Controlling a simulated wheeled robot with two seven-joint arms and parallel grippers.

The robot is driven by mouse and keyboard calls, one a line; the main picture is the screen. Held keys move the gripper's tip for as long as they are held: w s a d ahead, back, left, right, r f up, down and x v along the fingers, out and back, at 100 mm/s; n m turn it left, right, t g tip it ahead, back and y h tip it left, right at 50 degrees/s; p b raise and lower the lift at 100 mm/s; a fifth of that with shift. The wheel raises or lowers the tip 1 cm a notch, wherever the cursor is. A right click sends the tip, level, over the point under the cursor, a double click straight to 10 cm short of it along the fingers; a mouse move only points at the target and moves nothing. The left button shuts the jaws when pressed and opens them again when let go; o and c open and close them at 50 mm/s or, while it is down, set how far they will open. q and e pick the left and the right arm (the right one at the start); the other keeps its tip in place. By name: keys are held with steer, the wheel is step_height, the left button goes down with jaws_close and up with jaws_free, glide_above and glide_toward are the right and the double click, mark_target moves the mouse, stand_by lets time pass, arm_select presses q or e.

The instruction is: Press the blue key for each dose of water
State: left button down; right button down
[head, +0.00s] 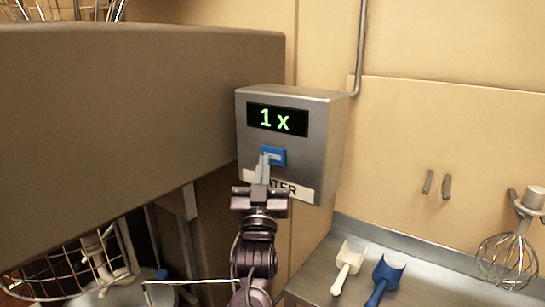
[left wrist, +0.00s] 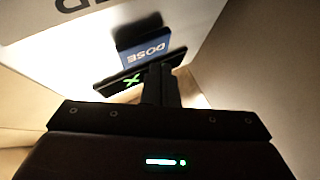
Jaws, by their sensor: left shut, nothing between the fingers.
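A grey metal box (head: 322,150) on the wall has a black display (head: 277,119) reading "1 x" in green. Below the display is a blue key (head: 279,153), and under it a white label partly hidden by my gripper, with "TER" readable. In the left wrist view the blue key (left wrist: 146,52) reads "DOSE". My left gripper (head: 263,160) is shut and empty, its fingertips in front of the key's lower left part. I cannot tell whether they touch the key. My right gripper is not in view.
A large grey-brown machine body (head: 140,90) stands left of the box. A wire guard (head: 70,265) and bowl are at lower left. On the counter at right are a white scoop (head: 347,262), a blue scoop (head: 385,277) and a whisk (head: 510,255). A pipe (head: 360,50) rises beside the box.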

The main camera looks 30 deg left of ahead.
arm_select(q)
steer(key=shift+s+a, duration=0.2)
steer(key=shift+s, duration=2.25)
stand_by(0.8)
